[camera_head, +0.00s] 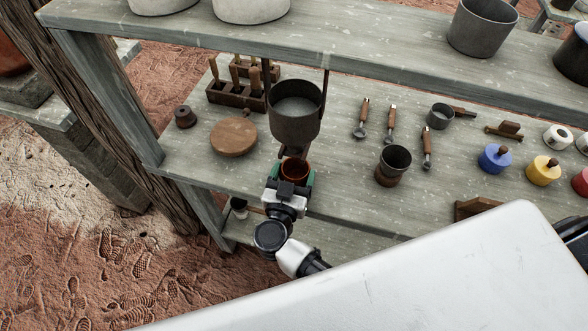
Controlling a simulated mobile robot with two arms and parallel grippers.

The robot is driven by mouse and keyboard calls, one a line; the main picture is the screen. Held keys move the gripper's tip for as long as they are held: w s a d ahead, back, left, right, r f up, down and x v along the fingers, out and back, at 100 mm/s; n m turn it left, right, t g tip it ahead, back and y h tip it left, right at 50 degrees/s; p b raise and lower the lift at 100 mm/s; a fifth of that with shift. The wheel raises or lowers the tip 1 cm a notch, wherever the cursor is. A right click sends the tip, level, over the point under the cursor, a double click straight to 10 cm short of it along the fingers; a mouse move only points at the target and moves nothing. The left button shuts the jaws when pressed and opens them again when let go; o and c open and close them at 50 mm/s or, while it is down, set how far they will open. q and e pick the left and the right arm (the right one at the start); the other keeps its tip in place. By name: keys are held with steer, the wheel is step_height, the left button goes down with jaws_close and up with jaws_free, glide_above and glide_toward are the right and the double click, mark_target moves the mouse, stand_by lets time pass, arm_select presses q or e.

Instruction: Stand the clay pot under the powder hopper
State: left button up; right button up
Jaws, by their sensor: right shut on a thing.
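The powder hopper (295,123) is a dark metal bucket holding grey powder, hung from the upper shelf on metal bars. A reddish-brown clay pot (295,168) shows just below and in front of the hopper's underside, above the lower shelf. My right gripper (291,178) is shut on the clay pot, with green fingertips on its two sides. The gripper hides the pot's lower part, so I cannot tell whether it touches the shelf. My left gripper is not in view.
A round wooden lid (233,137) and a tool rack (236,96) lie left of the hopper. A dark cup (394,160), several wooden-handled scoops and coloured jars (494,158) stand to the right. Shelf space between hopper and cup is clear.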

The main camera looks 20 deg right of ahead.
steer(key=shift+s+a, duration=0.15)
steer(key=shift+a, duration=0.1)
steer(key=shift+d, duration=0.1)
steer(key=o, duration=1)
steer(key=b+v, duration=0.1)
steer(key=v, duration=0.9)
steer(key=shift+s+a, duration=0.2)
steer(key=shift+s, duration=0.05)
